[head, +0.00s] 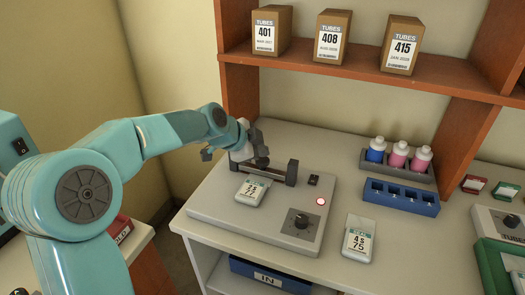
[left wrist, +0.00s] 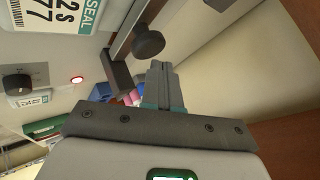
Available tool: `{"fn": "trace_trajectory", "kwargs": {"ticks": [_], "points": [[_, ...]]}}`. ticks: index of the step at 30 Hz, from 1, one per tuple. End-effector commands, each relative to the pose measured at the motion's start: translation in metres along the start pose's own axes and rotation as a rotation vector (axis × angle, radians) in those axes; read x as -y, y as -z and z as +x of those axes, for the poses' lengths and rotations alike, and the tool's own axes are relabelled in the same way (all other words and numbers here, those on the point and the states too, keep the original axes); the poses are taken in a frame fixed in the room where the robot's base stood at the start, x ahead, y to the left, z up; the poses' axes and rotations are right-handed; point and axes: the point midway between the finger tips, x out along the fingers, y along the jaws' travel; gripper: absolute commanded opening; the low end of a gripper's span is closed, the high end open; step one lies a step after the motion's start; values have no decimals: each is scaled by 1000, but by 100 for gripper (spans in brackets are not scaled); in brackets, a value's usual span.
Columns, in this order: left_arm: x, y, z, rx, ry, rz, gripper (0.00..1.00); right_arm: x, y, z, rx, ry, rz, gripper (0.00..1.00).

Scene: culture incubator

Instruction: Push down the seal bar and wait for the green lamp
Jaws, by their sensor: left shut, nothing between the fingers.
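The sealer (head: 215,213) is a flat grey unit with a dark seal bar (head: 268,171) across its back. The bar carries a round black knob, which shows in the left wrist view (left wrist: 148,42). A white pouch (head: 252,191) marked 77 lies in front of the bar. The lamp (head: 320,201) glows red; the left wrist view shows it red too (left wrist: 77,80). My left gripper (head: 258,138) is shut and empty, close by the bar and knob. Its closed fingers (left wrist: 160,72) point past the knob; I cannot tell whether they touch it. My right gripper is out of view.
A dial (head: 301,221) sits on the sealer's front. Another pouch (head: 358,240), marked 75, lies to its right. A blue rack (head: 401,197) and several capped bottles (head: 397,155) stand at the right. A shelf (head: 350,70) with boxes hangs above. A blue IN bin (head: 268,278) is below.

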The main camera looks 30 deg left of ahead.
Motion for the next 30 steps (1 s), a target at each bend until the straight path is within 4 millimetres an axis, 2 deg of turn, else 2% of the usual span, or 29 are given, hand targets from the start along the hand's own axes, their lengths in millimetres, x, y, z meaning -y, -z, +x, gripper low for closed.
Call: {"fn": "trace_trajectory", "kwargs": {"ticks": [19,30], "points": [[18,18,-24,-1,1,1,0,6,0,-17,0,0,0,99],[19,19,-26,0,1,0,0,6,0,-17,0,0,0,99]]}}
